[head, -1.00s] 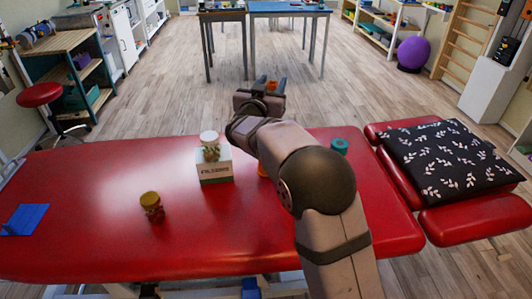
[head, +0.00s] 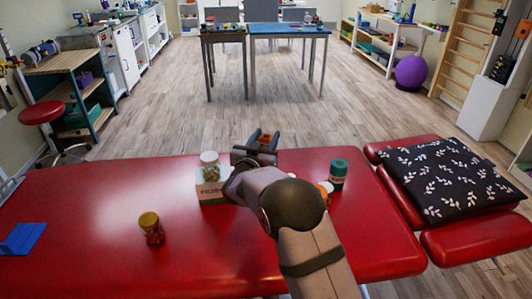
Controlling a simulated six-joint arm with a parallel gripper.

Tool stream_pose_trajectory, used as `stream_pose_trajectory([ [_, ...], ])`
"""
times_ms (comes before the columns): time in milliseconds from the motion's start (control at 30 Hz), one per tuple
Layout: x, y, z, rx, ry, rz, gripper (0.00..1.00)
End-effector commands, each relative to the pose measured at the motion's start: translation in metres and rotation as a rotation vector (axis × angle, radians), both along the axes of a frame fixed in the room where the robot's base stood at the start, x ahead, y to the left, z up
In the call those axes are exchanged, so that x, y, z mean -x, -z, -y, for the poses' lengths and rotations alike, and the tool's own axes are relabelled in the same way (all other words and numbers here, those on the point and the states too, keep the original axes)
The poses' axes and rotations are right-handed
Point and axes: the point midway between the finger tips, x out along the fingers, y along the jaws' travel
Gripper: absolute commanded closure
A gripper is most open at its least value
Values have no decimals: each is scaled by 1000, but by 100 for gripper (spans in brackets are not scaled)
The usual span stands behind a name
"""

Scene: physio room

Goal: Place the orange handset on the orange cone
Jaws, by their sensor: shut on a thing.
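My gripper (head: 264,143) is in the head view, above the far edge of the red treatment table. It is shut on a small orange thing (head: 264,137) that looks like the orange handset; only part of it shows between the dark jaws. An orange and white thing (head: 327,187) stands on the table just right of my arm, partly hidden by it. I cannot tell whether it is the orange cone. No cone shape shows clearly; my arm hides part of the tabletop.
On the red table (head: 90,215) are a white box (head: 210,190) with a lidded jar (head: 209,166) on it, a yellow-lidded jar (head: 151,228), a teal container (head: 338,175) and a blue object (head: 22,239). A patterned black cushion (head: 440,172) lies at right. The table's left middle is clear.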

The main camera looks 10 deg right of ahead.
Motion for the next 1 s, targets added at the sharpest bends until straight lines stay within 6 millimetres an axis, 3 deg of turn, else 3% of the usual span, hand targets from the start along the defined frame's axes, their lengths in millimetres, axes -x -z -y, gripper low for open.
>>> stream_pose_trajectory([
  [367,0,15,0,1,0,2,99],
  [667,0,46,0,1,0,2,99],
  [1000,0,49,0,-1,0,3,99],
])
